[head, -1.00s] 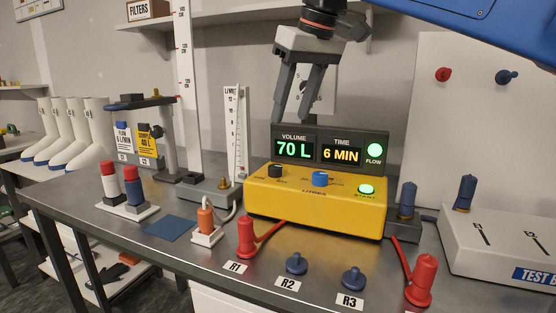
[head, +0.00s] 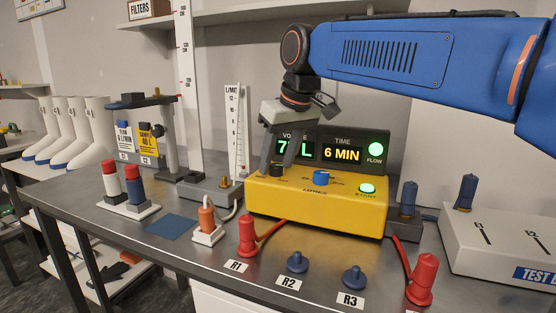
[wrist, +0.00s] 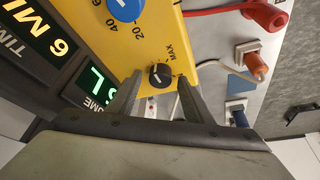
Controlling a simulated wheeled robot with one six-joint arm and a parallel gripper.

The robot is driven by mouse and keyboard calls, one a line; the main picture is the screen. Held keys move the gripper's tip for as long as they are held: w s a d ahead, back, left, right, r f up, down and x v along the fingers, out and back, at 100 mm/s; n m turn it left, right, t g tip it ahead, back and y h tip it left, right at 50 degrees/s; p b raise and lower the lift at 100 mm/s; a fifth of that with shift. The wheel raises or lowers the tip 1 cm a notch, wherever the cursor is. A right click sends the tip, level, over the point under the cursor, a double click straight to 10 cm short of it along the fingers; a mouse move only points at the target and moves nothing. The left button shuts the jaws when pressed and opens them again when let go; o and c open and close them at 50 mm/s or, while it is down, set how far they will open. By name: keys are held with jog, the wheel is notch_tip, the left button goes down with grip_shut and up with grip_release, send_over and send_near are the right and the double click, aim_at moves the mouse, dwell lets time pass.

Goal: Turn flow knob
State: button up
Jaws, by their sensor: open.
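The yellow flow unit (head: 315,208) stands on the bench with a small black knob (head: 276,171) at its left and a blue knob (head: 320,178) at its middle. My gripper (head: 278,168) points down over the black knob, open, with one finger on each side of it. The wrist view shows the black knob (wrist: 159,75) between the fingertips, with a MAX mark beside it. Whether the fingers touch it I cannot tell. The blue knob (wrist: 124,8) is apart from the fingers. The volume display (head: 297,148) is partly hidden by my gripper.
The time display (head: 342,154) reads 6 MIN. Green FLOW (head: 375,149) and START (head: 367,188) lights glow. A flow gauge (head: 234,130) stands left of the unit. Red connectors (head: 247,236) and blue plugs (head: 297,262) sit in front. A white test box (head: 500,235) is at the right.

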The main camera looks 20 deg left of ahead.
jog(key=c, duration=1.1)
jog(key=shift+o, duration=0.2)
jog(key=shift+n, duration=0.4)
jog(key=shift+w+d+n+g+y, duration=0.1)
jog(key=shift+n+g+y, duration=0.3)
jog(key=shift+n, duration=0.95)
jog(key=shift+w+n+g+y, duration=0.1)
jog(key=shift+n+g, duration=0.6)
jog(key=shift+n, duration=0.65)
jog(key=o, duration=1.1)
jog(key=shift+c, duration=0.2)
